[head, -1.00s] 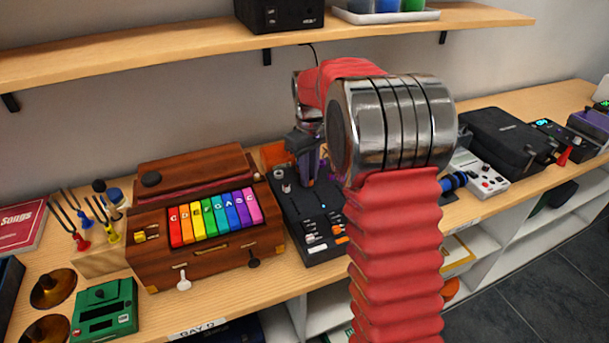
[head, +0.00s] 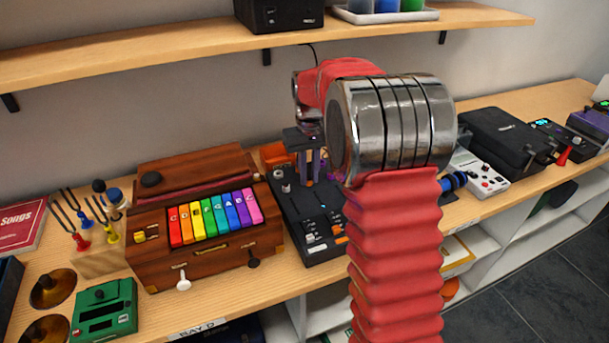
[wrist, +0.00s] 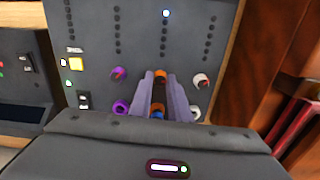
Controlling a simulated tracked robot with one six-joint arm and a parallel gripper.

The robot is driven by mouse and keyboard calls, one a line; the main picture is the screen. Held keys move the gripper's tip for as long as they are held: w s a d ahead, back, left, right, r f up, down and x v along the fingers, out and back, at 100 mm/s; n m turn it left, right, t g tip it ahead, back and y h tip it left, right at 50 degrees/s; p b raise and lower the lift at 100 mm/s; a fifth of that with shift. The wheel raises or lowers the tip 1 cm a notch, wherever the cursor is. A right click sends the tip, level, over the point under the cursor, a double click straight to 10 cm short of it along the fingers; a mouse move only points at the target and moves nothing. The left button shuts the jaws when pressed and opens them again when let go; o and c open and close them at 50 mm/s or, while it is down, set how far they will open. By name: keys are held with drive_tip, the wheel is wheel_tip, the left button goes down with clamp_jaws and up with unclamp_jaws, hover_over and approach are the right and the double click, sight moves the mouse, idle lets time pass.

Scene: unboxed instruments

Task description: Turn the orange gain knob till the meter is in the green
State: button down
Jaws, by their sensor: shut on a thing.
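The orange knob (wrist: 160,75) is on a dark mixer-like panel (wrist: 95,40) in the wrist view. My gripper (wrist: 159,76) is shut on it, with one purple-grey finger on each side. A second orange patch and a blue patch show lower down between the fingers. In the head view my gripper (head: 309,172) points down onto the dark device (head: 295,205), and my arm hides the device's right side. Columns of small dark dots run up the panel, with one blue light (wrist: 166,13) lit. I see no clear meter reading in green.
In the head view, a wooden box with coloured keys (head: 262,240) stands just left of the device, and a black case (head: 505,140) lies to the right.

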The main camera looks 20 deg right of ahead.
sight(309, 178)
drive_tip(key=shift+s+f, duration=0.25)
drive_tip(key=c, duration=1.7)
unclamp_jaws()
drive_tip(key=shift+w+r, duration=0.1)
drive_tip(key=shift+r, duration=0.05)
drive_tip(key=shift+o, duration=0.2)
drive_tip(key=shift+w+r, duration=0.1)
wheel_tip(309, 178, up, 14)
drive_tip(key=shift+f, duration=0.25)
